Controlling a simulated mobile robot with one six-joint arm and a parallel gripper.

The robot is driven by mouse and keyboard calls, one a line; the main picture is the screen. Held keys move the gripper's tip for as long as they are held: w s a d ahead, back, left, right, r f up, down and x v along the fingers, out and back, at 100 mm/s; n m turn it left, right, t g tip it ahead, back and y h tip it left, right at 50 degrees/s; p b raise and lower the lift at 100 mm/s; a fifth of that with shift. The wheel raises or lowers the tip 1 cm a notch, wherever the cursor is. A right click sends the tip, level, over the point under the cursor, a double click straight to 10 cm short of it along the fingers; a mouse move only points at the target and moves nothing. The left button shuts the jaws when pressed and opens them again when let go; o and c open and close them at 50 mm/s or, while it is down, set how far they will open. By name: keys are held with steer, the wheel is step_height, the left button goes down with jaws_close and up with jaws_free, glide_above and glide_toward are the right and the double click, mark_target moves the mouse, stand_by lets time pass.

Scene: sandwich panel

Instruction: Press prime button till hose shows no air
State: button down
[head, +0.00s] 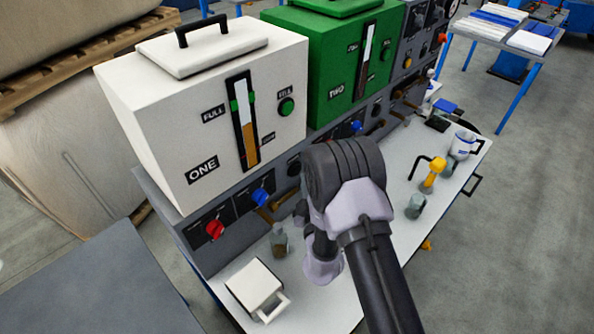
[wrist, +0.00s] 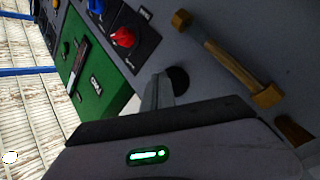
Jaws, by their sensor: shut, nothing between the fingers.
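My gripper (wrist: 163,90) is shut and empty in the wrist view, its narrow fingertips pointing at the grey panel. A round black button (wrist: 178,79) is right at the fingertips; I cannot tell whether they touch it or whether it is pressed in. Whether air is in the hose cannot be made out. In the head view my wrist hides the fingertips and this part of the panel.
The white tank ONE (head: 185,110) and green tank TWO (head: 345,45) stand above the panel. A red knob (wrist: 124,37) is near the gripper. On the white bench (head: 345,295) are a white box (head: 256,288), a small jar (head: 279,242), a yellow-handled item (head: 433,175) and a mug (head: 463,144).

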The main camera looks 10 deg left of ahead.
steer(key=shift+a, duration=0.1)
steer(key=shift+w+a+p, duration=0.25)
steer(key=shift+p, duration=0.05)
steer(key=shift+w+a, duration=0.25)
steer(key=shift+a, duration=0.05)
stand_by(0.8)
stand_by(0.3)
steer(key=shift+s+d, duration=0.5)
steer(key=shift+d, duration=0.1)
steer(key=s+d, duration=0.1)
steer(key=d, duration=0.1)
steer(key=s+d+b, duration=0.1)
steer(key=s+d, duration=0.1)
stand_by(0.4)
stand_by(1.1)
